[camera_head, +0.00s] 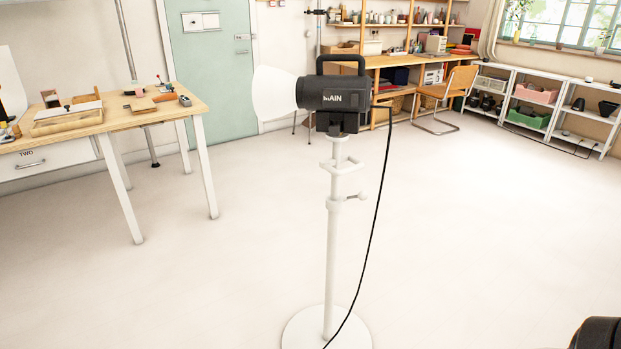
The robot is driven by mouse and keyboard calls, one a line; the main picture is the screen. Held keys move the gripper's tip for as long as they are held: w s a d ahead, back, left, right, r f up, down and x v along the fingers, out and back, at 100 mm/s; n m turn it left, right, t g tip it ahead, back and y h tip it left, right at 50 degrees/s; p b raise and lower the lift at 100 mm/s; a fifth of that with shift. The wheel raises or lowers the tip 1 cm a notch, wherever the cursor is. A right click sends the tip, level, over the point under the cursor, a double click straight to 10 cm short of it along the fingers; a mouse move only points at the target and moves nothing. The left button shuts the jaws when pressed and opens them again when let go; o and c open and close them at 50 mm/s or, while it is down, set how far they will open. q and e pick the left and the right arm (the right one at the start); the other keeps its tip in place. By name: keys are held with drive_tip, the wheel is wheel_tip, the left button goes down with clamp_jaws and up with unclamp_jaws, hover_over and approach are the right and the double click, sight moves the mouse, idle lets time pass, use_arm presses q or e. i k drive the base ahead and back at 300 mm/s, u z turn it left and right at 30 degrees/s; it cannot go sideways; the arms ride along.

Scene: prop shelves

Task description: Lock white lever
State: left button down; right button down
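A white stand (333,255) rises from a round white base (300,330) in the middle of the floor. A small white lever (356,196) sticks out to the right of the collar partway up the pole. A white bracket (343,167) sits higher on the pole. A black lamp (335,95) marked "MAIN", with a white cone-shaped front (275,93) facing left, is mounted on top. From this view I cannot tell whether the lever is locked. Neither of my grippers is seen; only a dark part, probably of my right arm, shows at the lower right corner.
A black cable (377,205) hangs from the lamp, right of the pole, down to the base. A wooden table (130,118) with small items stands at left. A desk, a chair (447,95) and white shelves (553,112) stand at the back right. Floor around the stand is clear.

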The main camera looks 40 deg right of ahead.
sight(362, 195)
drive_tip(key=z, duration=0.4)
drive_tip(key=i, duration=0.95)
drive_tip(key=z, duration=0.75)
